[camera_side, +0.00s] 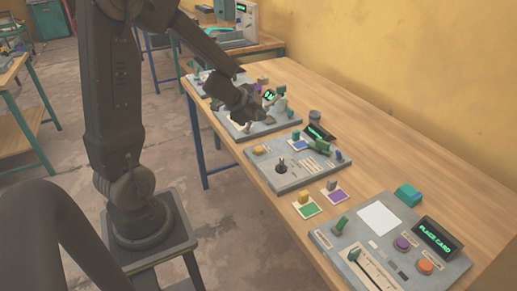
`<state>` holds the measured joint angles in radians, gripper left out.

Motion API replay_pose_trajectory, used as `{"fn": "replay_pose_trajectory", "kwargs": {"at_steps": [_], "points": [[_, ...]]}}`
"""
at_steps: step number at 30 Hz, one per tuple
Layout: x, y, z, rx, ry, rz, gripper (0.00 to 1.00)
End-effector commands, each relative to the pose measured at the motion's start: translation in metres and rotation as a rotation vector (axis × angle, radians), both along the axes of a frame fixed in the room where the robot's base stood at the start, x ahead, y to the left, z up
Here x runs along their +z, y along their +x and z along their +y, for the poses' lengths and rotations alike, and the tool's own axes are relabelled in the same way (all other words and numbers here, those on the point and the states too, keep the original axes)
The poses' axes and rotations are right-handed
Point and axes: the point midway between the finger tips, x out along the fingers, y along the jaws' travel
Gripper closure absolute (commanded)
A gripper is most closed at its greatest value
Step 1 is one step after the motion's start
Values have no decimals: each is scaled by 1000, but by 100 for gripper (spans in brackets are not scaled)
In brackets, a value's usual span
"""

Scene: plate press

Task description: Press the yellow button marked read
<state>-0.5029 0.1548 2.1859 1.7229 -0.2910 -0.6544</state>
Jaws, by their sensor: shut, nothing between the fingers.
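My gripper (243,118) is dark and hangs over the far grey panel (262,130), well away from the near panel. It is shut, with nothing seen in it; its fingertips are small and hard to make out. A yellow-orange knob or button (259,150) sits at the left of the middle grey panel (290,180). On the near grey panel (335,236), an orange button (425,267) and a purple button (402,243) sit below a display (437,237) reading "PLACE CARD". The labels by the buttons are too small to read, so I cannot tell which is marked read.
Green (306,208) and purple (335,195) cards with blocks lie between panels. A teal block (408,194) stands behind. The table's right side is clear.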

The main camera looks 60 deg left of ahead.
Motion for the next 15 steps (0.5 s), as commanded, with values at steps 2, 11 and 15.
{"fn": "replay_pose_trajectory", "kwargs": {"at_steps": [2, 11, 15], "points": [[0, 0, 0, 1, 1, -1, 100], [-9, -1, 0, 3, -1, 1, 100], [-21, -1, 1, 5, -1, 1, 100]]}}
